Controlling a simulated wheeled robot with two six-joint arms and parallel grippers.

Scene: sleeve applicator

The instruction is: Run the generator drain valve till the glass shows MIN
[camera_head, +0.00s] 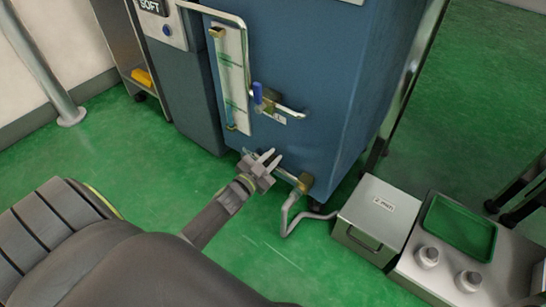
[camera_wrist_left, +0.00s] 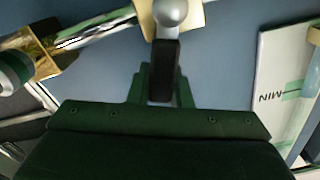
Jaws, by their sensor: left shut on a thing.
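The blue generator cabinet (camera_head: 320,60) has a sight glass on a white plate (camera_head: 232,75) at its left front. The plate (camera_wrist_left: 282,85) also shows in the left wrist view, with the word MIN upside down beside a green mark; I cannot make out the liquid level. My left gripper (camera_head: 268,159) is low at the cabinet front, left of the brass drain fitting (camera_head: 303,183). In the left wrist view its fingers (camera_wrist_left: 161,84) are shut on a dark valve lever (camera_wrist_left: 165,62), under a silver knob (camera_wrist_left: 171,12). My right gripper is out of view.
A blue-handled valve (camera_head: 257,94) sits higher on the cabinet. A bent grey drain pipe (camera_head: 287,220) runs along the floor to a grey box (camera_head: 376,214). A green tray (camera_head: 459,228) lies on a metal unit at right. Green floor is open at left.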

